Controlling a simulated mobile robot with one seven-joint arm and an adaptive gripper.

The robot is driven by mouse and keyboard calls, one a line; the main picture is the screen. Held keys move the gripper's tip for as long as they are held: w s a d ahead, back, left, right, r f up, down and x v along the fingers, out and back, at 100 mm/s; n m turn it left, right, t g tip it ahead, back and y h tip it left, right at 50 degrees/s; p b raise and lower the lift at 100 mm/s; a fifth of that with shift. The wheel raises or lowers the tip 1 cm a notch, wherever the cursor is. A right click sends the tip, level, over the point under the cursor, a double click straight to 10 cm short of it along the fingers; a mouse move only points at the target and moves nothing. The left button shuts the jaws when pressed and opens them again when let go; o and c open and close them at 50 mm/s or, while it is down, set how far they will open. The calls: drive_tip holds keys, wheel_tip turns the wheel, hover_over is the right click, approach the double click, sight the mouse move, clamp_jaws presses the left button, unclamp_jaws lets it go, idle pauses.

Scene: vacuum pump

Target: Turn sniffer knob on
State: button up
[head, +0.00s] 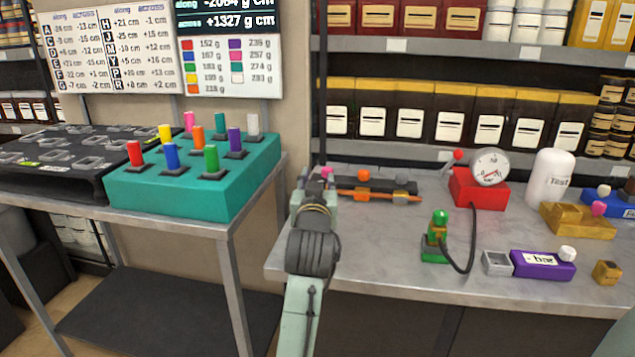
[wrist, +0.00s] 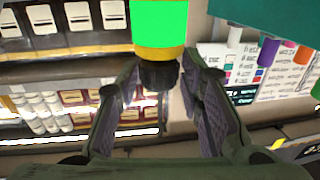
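In the wrist view a bright green body (wrist: 159,22) with a yellow band and a dark ribbed knob (wrist: 158,72) at its end reaches in from the top; I take this as the sniffer and its knob. My gripper (wrist: 160,68) has its fingers apart, one on each side of the dark knob, with the fingertips close to it. I cannot tell whether they touch it.
A red gauge unit (head: 478,192) is wired to a small green fitting (head: 436,254) on the grey bench (head: 385,258). An orange bar (head: 375,196) lies just right of my arm. A teal block (head: 190,190) with coloured pegs stands on the left table. Bare bench lies in front.

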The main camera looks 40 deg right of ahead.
drive_tip(key=shift+o, duration=0.7)
drive_tip(key=shift+s+a, duration=0.1)
drive_tip(key=v, duration=1.1)
drive_tip(key=shift+s+a, duration=0.3)
